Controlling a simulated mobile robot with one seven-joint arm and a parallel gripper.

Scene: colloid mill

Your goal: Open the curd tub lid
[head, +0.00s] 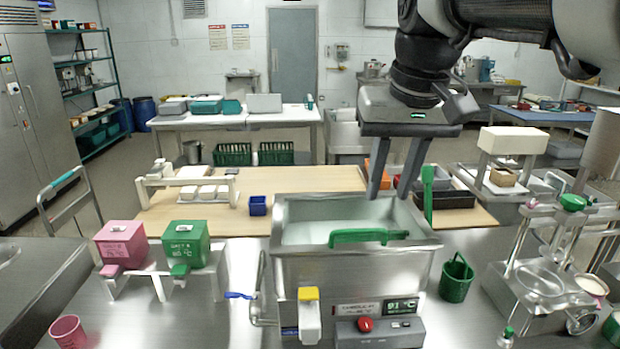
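My gripper (389,196) is open and empty, pointing down above the back right part of a steel tub (290,265). The tub stands at the front middle, with a pale whitish surface (305,232) inside its rim. A green bar-like handle (358,237) lies across the tub's front right part, below and apart from my fingers. I cannot tell whether the pale surface is a lid or the contents. No tub is clearly marked as the curd tub.
A green spatula (428,190) stands upright just right of my gripper. A green bucket (456,278) is right of the tub, and a steel press-like stand (540,282) further right. Pink (121,242) and green (186,243) boxes stand left.

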